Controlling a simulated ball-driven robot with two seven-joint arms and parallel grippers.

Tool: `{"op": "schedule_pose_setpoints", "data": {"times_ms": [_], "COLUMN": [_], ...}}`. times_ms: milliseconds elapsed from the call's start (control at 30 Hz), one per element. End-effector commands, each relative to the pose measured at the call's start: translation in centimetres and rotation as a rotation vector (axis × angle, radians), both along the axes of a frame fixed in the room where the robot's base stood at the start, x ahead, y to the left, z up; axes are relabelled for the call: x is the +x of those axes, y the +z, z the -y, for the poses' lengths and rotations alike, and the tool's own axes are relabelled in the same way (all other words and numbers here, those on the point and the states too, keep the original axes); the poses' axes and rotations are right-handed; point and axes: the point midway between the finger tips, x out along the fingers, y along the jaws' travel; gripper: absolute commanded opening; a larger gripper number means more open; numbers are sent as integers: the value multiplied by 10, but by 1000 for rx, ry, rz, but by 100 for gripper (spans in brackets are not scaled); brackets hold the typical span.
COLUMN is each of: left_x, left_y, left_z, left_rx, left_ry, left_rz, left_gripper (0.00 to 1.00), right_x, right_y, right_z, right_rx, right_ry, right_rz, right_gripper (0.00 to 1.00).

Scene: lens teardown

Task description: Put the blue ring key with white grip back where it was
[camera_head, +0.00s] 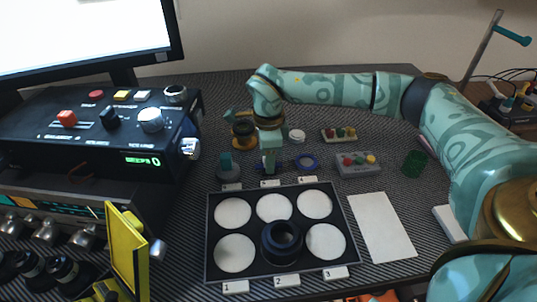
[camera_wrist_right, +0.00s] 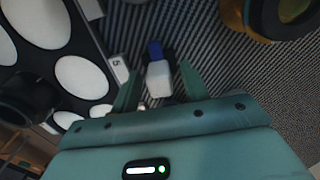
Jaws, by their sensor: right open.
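The blue ring key with white grip shows in the right wrist view, with its white grip (camera_wrist_right: 158,78) nearer to me and its blue part (camera_wrist_right: 155,49) beyond. It is on the dark striped mat, beside the tray label marked 5. My right gripper (camera_head: 268,172) points down just behind the tray's middle rear label in the head view. In the wrist view its open fingers (camera_wrist_right: 158,85) stand on either side of the white grip, with a gap showing. In the head view the gripper mostly hides the key.
A black tray (camera_head: 350,258) with white round pads holds a black lens part (camera_head: 281,242). A button box (camera_head: 358,170) and white sheet (camera_head: 385,228) are right.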

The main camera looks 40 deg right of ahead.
Motion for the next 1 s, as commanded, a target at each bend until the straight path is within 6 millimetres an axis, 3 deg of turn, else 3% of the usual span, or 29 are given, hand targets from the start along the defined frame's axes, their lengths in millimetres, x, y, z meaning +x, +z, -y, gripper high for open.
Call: {"op": "schedule_pose_setpoints", "data": {"times_ms": [167, 400, 600, 767, 1000], "left_x": [-1, 7, 16, 18, 18], "left_y": [-2, 27, 42, 47, 46], "left_z": [2, 1, 1, 1, 1], "left_rx": [-2, -3, -4, -4, -5], "left_ry": [-2, 15, 15, 15, 14], "left_rz": [-5, 33, 52, 58, 57], "left_gripper": [36, 36, 36, 36, 36], "right_x": [1, 0, 0, 0, 0], "right_y": [14, 81, 119, 132, 132], "right_z": [0, 0, 0, 0, 0], "right_rx": [0, 0, 1, 1, 1], "right_ry": [0, -1, 1, -1, 0], "right_rz": [4, 11, 6, 2, -1], "right_gripper": [45, 45, 45, 45, 45]}}
